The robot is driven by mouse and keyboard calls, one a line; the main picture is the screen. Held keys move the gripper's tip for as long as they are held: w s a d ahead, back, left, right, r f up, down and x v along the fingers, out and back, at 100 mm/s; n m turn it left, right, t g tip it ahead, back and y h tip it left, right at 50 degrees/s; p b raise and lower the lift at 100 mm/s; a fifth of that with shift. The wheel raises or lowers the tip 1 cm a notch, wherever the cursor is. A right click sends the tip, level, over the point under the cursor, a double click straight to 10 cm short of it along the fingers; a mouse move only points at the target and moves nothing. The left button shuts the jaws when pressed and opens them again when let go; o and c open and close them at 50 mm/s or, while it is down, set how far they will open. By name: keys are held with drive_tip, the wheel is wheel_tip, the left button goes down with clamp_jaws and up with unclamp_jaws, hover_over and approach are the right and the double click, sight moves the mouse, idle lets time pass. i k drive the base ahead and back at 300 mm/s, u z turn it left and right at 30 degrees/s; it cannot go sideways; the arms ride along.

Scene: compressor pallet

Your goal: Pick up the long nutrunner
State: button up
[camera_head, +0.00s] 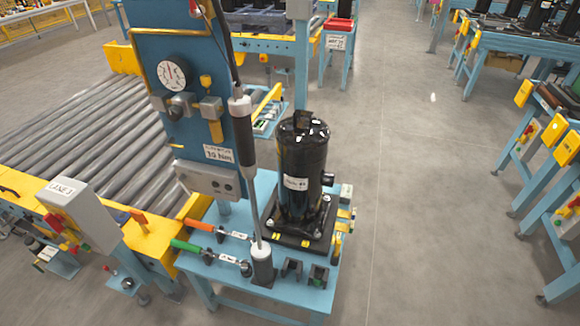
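The long nutrunner (245,140) stands nearly upright and slightly tilted in front of the blue panel. It has a light grey top, a dark grip and a long thin grey shaft. A dark cable rises from its top. My gripper is not in view.
A black compressor (302,170) stands on a dark base just right of the nutrunner. Orange-handled (201,225) and green-handled (188,246) tools lie to its left. The blue panel (180,60) with a gauge rises behind. Open floor (420,220) lies to the right.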

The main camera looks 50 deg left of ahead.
sight(239, 104)
drive_tip(key=k, duration=0.45)
drive_tip(key=u, duration=1.3)
drive_tip(key=i, duration=0.5)
